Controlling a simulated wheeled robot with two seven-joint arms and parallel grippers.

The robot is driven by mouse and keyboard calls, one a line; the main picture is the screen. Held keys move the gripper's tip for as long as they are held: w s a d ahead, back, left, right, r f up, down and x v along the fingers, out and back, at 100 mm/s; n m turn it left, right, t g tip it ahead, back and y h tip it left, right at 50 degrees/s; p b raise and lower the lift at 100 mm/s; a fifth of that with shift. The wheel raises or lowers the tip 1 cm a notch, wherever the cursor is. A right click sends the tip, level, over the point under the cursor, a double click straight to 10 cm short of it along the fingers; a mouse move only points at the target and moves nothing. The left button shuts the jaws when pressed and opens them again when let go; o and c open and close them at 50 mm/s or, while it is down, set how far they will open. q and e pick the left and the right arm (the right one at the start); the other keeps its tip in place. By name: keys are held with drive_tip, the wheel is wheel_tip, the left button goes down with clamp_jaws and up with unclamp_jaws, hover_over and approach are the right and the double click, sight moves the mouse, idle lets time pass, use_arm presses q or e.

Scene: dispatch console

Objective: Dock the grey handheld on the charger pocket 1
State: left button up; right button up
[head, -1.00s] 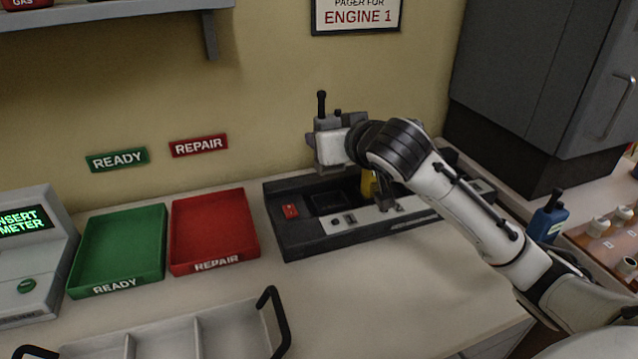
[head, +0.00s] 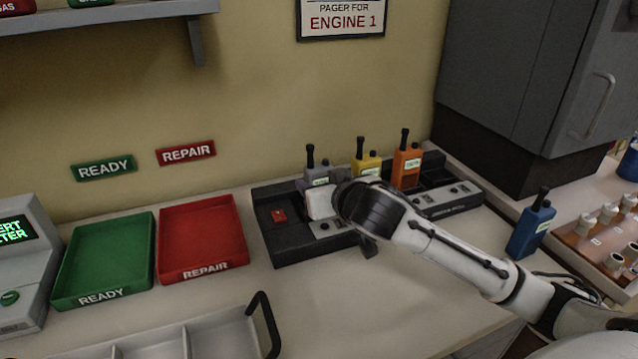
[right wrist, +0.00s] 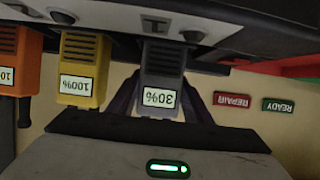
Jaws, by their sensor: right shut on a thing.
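The grey handheld (head: 310,168) stands upright at the left part of the black charger (head: 290,248), left of the yellow handheld. My right gripper (head: 318,187) is shut on it from the front. In the right wrist view, which is upside down, the grey handheld (right wrist: 163,75) shows a 30% label between dark fingers. Its lower end is at the charger's edge, level with its neighbours. Whether it is fully seated in the pocket I cannot tell, as my gripper hides its base in the head view. My left gripper is not in view.
A yellow handheld (head: 367,161) and an orange handheld (head: 407,160) stand in the charger to the right. A blue handheld (head: 531,225) stands further right. Red (head: 206,269) and green (head: 103,256) trays are left, empty.

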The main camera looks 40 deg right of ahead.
drive_tip(key=o, duration=1.3)
drive_tip(key=shift+f, duration=0.1)
drive_tip(key=shift+c, duration=0.2)
drive_tip(key=v, duration=0.9)
drive_tip(key=shift+a, duration=0.15)
drive_tip(key=shift+s+a+r+p, duration=0.2)
drive_tip(key=shift+s+r+p, duration=0.45)
drive_tip(key=shift+s+p, duration=0.2)
drive_tip(key=shift+s+r, duration=0.1)
drive_tip(key=shift+s, duration=0.4)
